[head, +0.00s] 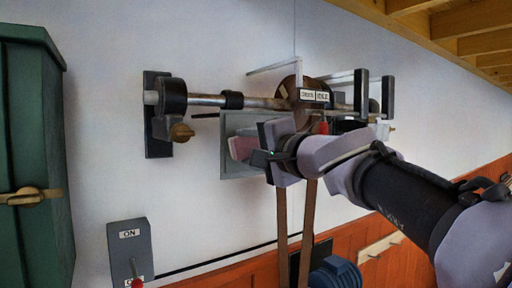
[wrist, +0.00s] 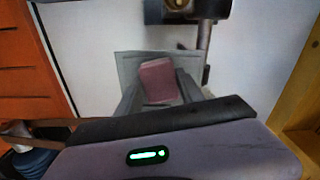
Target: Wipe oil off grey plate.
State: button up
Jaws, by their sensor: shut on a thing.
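The grey plate (head: 229,168) is on the white wall below the horizontal shaft; my gripper and arm cover its right part. In the wrist view the grey plate (wrist: 128,64) stands behind the cloth. My gripper (head: 250,150) is shut on a dull red cloth or pad (head: 241,147), which also shows between the fingers in the wrist view (wrist: 159,82). The cloth is in front of the plate; I cannot tell whether it touches it. No oil can be made out on the visible part of the plate.
A metal shaft (head: 208,100) with brackets and a wheel runs above the plate. A belt (head: 282,225) hangs down to a blue motor (head: 336,275). A switch box (head: 127,247) is at lower left, a green cabinet (head: 38,130) at far left.

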jog(key=shift+x, duration=1)
